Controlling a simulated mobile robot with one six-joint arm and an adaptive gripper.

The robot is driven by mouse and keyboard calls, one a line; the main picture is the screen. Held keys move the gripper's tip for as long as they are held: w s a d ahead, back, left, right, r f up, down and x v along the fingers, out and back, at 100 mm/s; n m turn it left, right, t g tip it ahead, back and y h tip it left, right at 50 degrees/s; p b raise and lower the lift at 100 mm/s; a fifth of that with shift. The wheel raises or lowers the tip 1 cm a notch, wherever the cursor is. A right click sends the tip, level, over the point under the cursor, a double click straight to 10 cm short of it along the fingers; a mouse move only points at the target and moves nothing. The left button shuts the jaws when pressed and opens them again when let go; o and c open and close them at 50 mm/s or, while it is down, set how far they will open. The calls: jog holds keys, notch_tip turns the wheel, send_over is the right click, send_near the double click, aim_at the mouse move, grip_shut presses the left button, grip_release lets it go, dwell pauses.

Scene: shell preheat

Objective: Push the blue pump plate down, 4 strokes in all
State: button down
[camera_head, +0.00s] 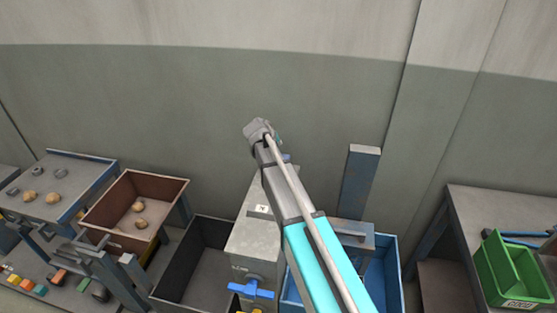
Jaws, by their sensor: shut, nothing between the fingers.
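A small blue piece (287,157) shows just right of my arm, above the far end of a grey metal housing (255,238). It may be part of the blue pump plate, but my arm covers most of that spot. My arm reaches up from the bottom and ends in a grey joint near the wall. My gripper's fingers are hidden behind the arm, so I cannot see whether they touch the plate.
A blue valve handle (250,289) is on the housing's front. A dark open bin (192,262) stands left of it, and a blue bin (388,270) right. A brown tray (115,200) holds round pieces. A green crate (512,268) sits on the right bench.

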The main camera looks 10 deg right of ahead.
jog(key=shift+r, duration=0.15)
dwell(0.5)
jog(key=shift+r+p, duration=1.8)
jog(key=shift+p, duration=0.15)
jog(key=shift+f, duration=0.2)
notch_tip(320, 180, down, 8)
jog(key=b, duration=0.9)
jog(key=shift+f, duration=0.25)
